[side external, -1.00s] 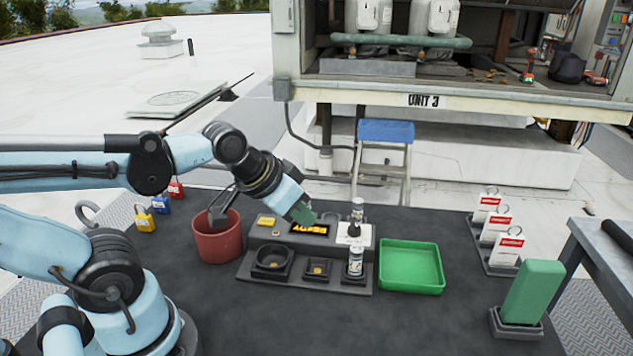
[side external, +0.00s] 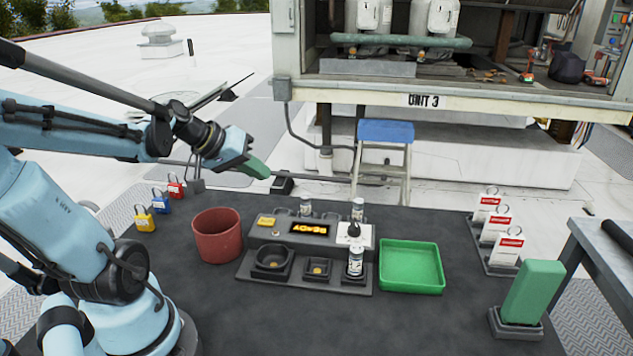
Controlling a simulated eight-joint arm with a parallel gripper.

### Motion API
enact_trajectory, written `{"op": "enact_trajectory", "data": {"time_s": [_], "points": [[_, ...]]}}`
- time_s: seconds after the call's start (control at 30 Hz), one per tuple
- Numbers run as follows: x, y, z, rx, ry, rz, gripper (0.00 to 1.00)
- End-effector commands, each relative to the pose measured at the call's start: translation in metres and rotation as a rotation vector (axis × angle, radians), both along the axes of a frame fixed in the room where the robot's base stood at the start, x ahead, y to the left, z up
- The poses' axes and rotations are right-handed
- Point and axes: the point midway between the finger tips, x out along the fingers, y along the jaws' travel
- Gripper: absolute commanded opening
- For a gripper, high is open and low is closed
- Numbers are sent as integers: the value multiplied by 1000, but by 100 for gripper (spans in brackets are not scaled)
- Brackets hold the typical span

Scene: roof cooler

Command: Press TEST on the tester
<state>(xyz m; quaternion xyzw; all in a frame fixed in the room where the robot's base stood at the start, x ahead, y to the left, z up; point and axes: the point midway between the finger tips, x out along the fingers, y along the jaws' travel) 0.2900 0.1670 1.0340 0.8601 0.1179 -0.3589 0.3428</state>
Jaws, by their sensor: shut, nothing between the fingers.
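The tester (side external: 283,232) is a dark grey stepped unit on the black table, with an amber-lit display (side external: 310,229) on its sloped face. A yellow block or button (side external: 266,221) shows at its upper left, and a small round button (side external: 276,233) lies below that; I cannot read which is TEST. The front ledge has a round dark cup (side external: 273,260), a square holder with a yellow centre (side external: 318,267) and a small white bottle (side external: 356,262). My gripper (side external: 262,171), with green fingertips, is shut and empty, raised above and behind the tester's left end, touching nothing.
A red bucket (side external: 217,237) stands left of the tester and a green tray (side external: 411,268) right of it. Small padlocks (side external: 145,220) are at the left. Tags on a rack (side external: 500,240) and a green block (side external: 532,290) stand at the right. The table front is clear.

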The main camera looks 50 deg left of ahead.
Motion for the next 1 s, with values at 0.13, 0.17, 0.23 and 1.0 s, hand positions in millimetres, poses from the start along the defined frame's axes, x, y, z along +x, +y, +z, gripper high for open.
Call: {"op": "enact_trajectory", "data": {"time_s": [0.13,0.17,0.23,1.0], "points": [[0,1,0,-4,-4,3,0],[0,1,0,-3,-3,3,0],[0,1,0,-3,-3,3,0],[0,1,-55,-2,-2,3,0]]}}
